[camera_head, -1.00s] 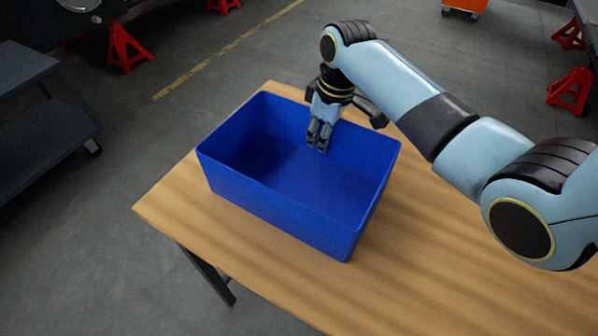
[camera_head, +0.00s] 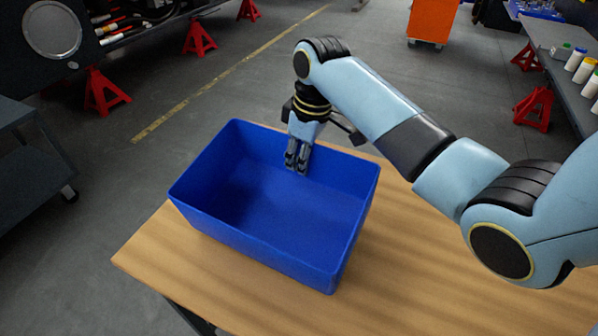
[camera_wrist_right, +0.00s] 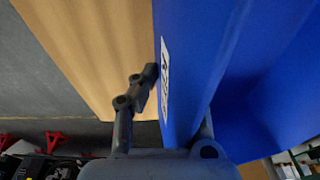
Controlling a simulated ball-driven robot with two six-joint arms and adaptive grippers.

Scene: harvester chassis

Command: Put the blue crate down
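The blue crate (camera_head: 250,245) is an open, empty box, upright over the left end of the wooden table (camera_head: 425,265). I cannot tell for sure whether its base touches the tabletop. My right gripper (camera_head: 297,160) reaches down at the crate's far wall, with fingers showing inside the rim. In the right wrist view, the crate wall (camera_wrist_right: 190,60), with a white label, runs between the fingers of the gripper (camera_wrist_right: 178,100); the outer finger lies against the label. The grip looks shut on this wall. My left gripper is out of view.
The tabletop to the right of the crate is bare. A dark cart (camera_head: 30,170) stands at the left. Red jack stands (camera_head: 103,92) and an orange cabinet (camera_head: 432,22) are on the floor beyond. A bench with bottles (camera_head: 575,75) is at the far right.

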